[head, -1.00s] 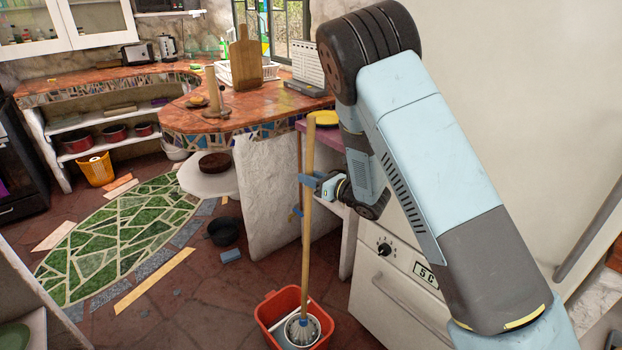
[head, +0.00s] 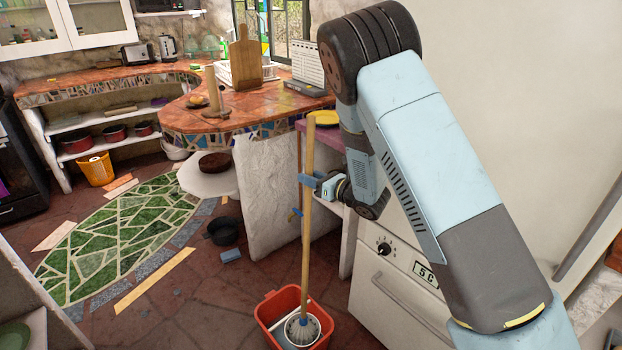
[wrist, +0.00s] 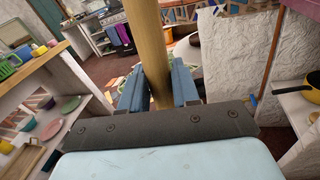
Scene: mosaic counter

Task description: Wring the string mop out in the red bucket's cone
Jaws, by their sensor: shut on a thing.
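The string mop (head: 307,245) stands almost upright, its long wooden handle rising from the red bucket (head: 266,312). Its grey-white string head (head: 302,330) sits down in the round cone inside the bucket. My gripper (head: 308,180) is shut on the upper part of the handle. In the wrist view the handle (wrist: 153,45) passes between the two blue fingers of my gripper (wrist: 158,88). The lower end of the mop is hidden in the wrist view.
A white oven (head: 400,300) stands close to the right of the bucket. A black pot (head: 224,231), a blue block (head: 231,255) and a yellow plank (head: 154,281) lie on the floor to the left. A white counter wall (head: 275,195) stands behind the handle.

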